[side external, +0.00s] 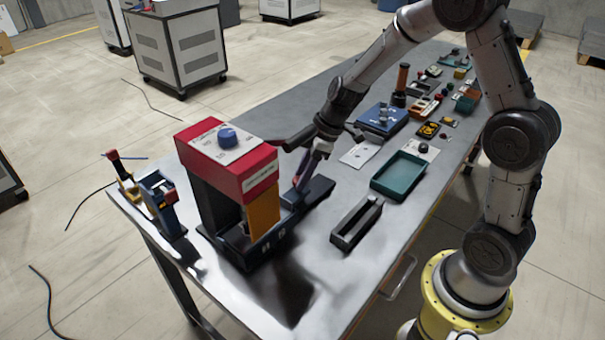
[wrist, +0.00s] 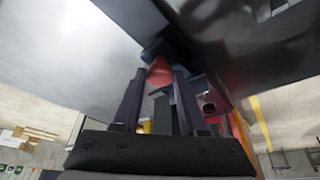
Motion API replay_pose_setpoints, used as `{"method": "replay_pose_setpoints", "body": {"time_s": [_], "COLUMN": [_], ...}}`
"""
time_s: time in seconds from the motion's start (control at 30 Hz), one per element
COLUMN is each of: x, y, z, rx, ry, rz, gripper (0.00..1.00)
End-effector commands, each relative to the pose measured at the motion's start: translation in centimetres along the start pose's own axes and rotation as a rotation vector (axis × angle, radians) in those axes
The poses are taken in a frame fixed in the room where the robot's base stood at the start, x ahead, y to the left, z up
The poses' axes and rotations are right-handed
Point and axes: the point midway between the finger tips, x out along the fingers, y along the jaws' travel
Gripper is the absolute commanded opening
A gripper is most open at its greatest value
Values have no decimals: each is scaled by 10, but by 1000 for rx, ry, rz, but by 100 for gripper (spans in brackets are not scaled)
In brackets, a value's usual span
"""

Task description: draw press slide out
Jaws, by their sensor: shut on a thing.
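The press (side external: 228,165) stands near the table's left end, with a red head, a blue knob on top and a yellow ram block. Its dark press slide (side external: 317,192) sticks out to the right of the base, beside the yellow block. My gripper (side external: 299,184) reaches down at this slide, its fingers tilted. In the wrist view, my gripper (wrist: 160,78) has its two dark fingers on either side of a red knob (wrist: 159,71), shut on it. The knob sits against a dark part that looks like the slide. The fingers partly hide the contact.
A narrow dark open tray (side external: 357,224) and a teal tray (side external: 399,175) lie to the right of the slide. A blue-and-yellow fixture (side external: 160,203) stands left of the press. Several small items crowd the far table. Bare metal tabletop (side external: 320,270) shows in front.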

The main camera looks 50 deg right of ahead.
Motion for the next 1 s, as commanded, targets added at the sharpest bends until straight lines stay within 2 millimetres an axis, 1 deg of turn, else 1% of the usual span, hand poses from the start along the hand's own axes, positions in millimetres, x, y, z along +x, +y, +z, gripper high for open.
{"method": "replay_pose_setpoints", "body": {"time_s": [0.03,0.07,1.0], "x": [0,0,-1], "y": [0,0,0], "z": [0,0,0], "rx": [0,0,0], "ry": [0,0,1], "rz": [0,0,1], "gripper": [4,0,0]}}
